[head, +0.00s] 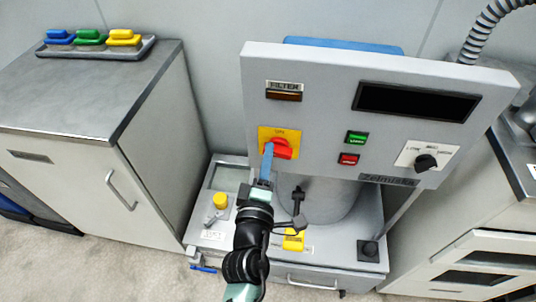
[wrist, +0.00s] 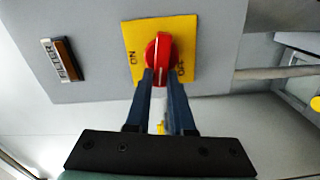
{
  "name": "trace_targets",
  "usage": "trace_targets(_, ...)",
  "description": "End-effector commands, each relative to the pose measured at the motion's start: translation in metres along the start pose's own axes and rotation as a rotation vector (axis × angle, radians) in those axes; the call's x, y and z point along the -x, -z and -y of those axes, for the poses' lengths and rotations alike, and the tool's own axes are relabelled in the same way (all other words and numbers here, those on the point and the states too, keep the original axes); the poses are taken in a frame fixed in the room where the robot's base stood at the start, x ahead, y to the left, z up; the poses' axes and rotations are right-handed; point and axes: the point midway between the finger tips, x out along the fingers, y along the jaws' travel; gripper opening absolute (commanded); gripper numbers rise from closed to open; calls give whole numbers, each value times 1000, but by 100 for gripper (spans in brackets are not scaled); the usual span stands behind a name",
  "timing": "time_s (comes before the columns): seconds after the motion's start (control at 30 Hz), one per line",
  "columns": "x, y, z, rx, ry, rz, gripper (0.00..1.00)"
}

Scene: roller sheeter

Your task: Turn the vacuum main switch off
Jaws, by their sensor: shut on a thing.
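The vacuum main switch is a red rotary knob (head: 282,150) on a yellow plate (head: 265,135), on the left of the grey control panel (head: 320,90). In the wrist view the red knob (wrist: 158,55) has a white mark along its handle. The yellow plate (wrist: 135,45) reads ON at the left and OFF at the right there, with the handle upright between them. My gripper (head: 269,147) reaches up to the knob from below. Its blue fingers, also in the wrist view (wrist: 160,78), are shut on the lower end of the handle, one on each side.
The panel also carries a FILTER indicator (head: 284,91), a dark display (head: 416,102), green (head: 357,138) and red (head: 348,159) buttons and a black dial (head: 426,162). A yellow knob (head: 220,201) stands on the lower base. Cabinets flank the machine.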

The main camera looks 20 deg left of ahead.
Motion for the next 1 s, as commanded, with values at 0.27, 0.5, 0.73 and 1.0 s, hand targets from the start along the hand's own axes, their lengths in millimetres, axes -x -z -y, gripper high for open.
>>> trace_targets(0.27,0,0,3,140,1,-1,0)
trace_targets(0.5,0,0,4,190,1,-1,0)
trace_targets(0.73,0,0,5,199,2,0,0)
trace_targets(1.0,0,0,5,199,2,0,32)
